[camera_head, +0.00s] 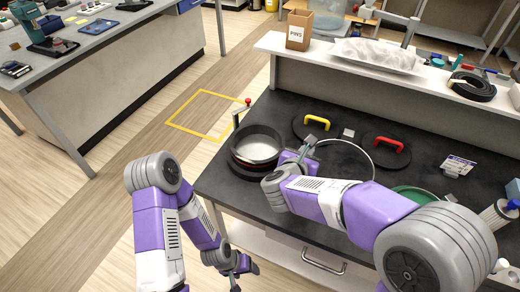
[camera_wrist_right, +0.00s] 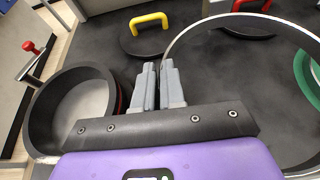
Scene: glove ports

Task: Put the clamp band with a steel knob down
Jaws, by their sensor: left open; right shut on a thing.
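The clamp band (camera_head: 372,160) is a thin, wide steel ring over the dark bench top, right of the round black port. My right gripper (camera_head: 306,147) is shut on its left side. In the right wrist view the band (camera_wrist_right: 222,20) curves away right from the closed fingertips (camera_wrist_right: 158,72). Its steel knob is not clearly visible; the fingers and arm hide part of the band. I cannot tell whether the band touches the bench. My left gripper (camera_head: 240,268) is open and empty, low in front of the bench's near edge.
The black port (camera_head: 279,138) stands at the bench's left, with a red-tipped crank (camera_head: 247,102) beside it. Two black lids lie behind the band, with yellow (camera_head: 316,121) and red (camera_head: 393,145) handles.

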